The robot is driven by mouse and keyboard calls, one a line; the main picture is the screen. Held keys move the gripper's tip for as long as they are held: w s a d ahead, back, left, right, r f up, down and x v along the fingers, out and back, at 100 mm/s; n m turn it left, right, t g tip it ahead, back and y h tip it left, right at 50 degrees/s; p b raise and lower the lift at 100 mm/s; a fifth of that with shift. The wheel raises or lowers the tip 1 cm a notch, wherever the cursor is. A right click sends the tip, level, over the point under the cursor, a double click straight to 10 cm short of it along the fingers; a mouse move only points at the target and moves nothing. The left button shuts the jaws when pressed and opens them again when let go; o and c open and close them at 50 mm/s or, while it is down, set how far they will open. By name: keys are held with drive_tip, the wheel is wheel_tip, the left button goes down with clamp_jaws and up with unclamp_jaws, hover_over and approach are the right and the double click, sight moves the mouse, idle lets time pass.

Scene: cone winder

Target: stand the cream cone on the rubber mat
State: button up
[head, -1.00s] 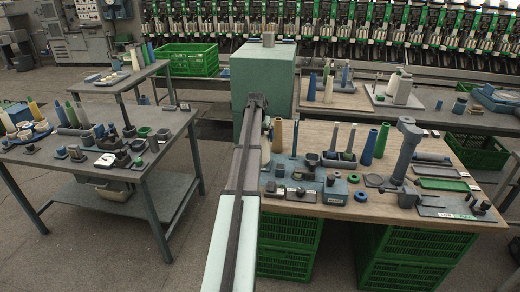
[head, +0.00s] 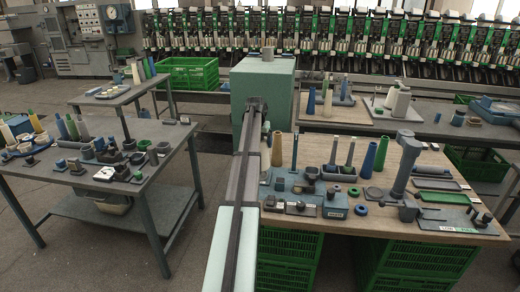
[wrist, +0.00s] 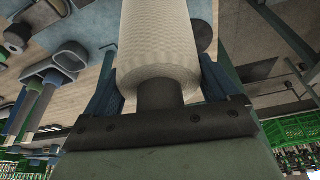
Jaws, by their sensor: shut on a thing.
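My gripper (wrist: 160,82) is shut on a cream cone (wrist: 158,38) in the wrist view. Its fingers lie on either side of the ribbed, pale wound body, and a dark core end points toward the palm. In the head view my arm runs up the middle, and the gripper is hard to make out. A small pale patch (head: 265,164) shows just right of the arm and may be the held cone. I cannot tell for certain which flat piece is the rubber mat; a dark green-edged slab (head: 446,198) lies at the right of the wooden bench.
The wooden bench (head: 345,145) holds several tubes, cups and a grey post (head: 405,165). Other cream cones (head: 400,102) stand on a grey board at the back right. A cluttered grey table (head: 60,182) stands at left. Green crates (head: 420,268) sit under the bench.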

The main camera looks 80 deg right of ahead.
drive_tip(key=shift+r, duration=6.1)
drive_tip(key=shift+w, duration=0.1)
drive_tip(key=shift+w+f, duration=0.25)
drive_tip(key=shift+f, duration=0.05)
drive_tip(key=w+f, duration=0.1)
drive_tip(key=w+d+f, duration=0.1)
drive_tip(key=f, duration=0.1)
drive_tip(key=shift+d+f, duration=0.2)
drive_tip(key=w+d+f+m+g, duration=0.1)
drive_tip(key=d+f+m, duration=0.3)
drive_tip(key=d, duration=0.8)
drive_tip(key=shift+w+f+m+y, duration=0.3)
drive_tip(key=shift+w+f, duration=0.25)
drive_tip(key=shift+f, duration=0.5)
